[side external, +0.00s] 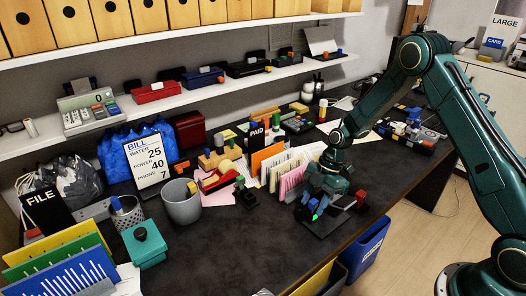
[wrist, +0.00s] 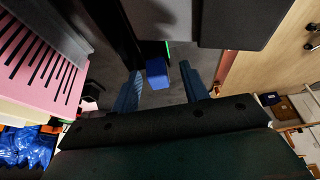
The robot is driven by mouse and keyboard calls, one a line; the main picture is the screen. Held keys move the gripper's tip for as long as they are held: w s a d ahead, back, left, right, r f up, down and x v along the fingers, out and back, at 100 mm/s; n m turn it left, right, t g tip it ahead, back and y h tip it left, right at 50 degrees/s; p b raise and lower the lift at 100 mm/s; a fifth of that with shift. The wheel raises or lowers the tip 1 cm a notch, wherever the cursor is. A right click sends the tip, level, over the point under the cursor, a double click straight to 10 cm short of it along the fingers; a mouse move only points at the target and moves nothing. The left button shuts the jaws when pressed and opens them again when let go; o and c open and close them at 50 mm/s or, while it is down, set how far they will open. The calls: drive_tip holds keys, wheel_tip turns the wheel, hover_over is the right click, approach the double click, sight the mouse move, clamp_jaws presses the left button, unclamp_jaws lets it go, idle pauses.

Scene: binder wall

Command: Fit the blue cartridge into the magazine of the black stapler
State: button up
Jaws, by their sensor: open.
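The blue cartridge (wrist: 157,74) shows in the wrist view as a small blue block between my fingertips, with a gap on both sides. In the side view, a small blue piece (side external: 313,204) shows just under my gripper (side external: 318,200). My gripper is open; its two fingers also show in the wrist view (wrist: 161,70). A black stapler-like item (side external: 243,193) stands on the desk left of my gripper, beside a red one (side external: 218,179). Its magazine is too small to make out.
A dark tray (side external: 328,222) lies under my gripper, with a red block (side external: 360,197) at its right. Upright pink and cream files (side external: 290,172) stand close on the left. A grey cup (side external: 182,204) is farther left. The front desk is fairly clear.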

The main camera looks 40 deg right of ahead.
drive_tip(key=v, duration=1.4)
drive_tip(key=shift+a, duration=0.1)
idle(0.4)
drive_tip(key=s+a+r+m+t+h, duration=0.1)
drive_tip(key=s+a+r+m+h, duration=0.2)
drive_tip(key=s+r, duration=0.4)
drive_tip(key=s+a+r+m+t, duration=0.25)
drive_tip(key=s+r+m, duration=0.2)
drive_tip(key=r, duration=0.45)
drive_tip(key=s+a+r+m+t+h, duration=0.1)
drive_tip(key=s+a+r+m+t, duration=0.1)
drive_tip(key=s+m, duration=0.8)
drive_tip(key=s+r, duration=0.1)
drive_tip(key=s, duration=0.4)
drive_tip(key=shift+s+h, duration=0.2)
drive_tip(key=shift+h, duration=0.1)
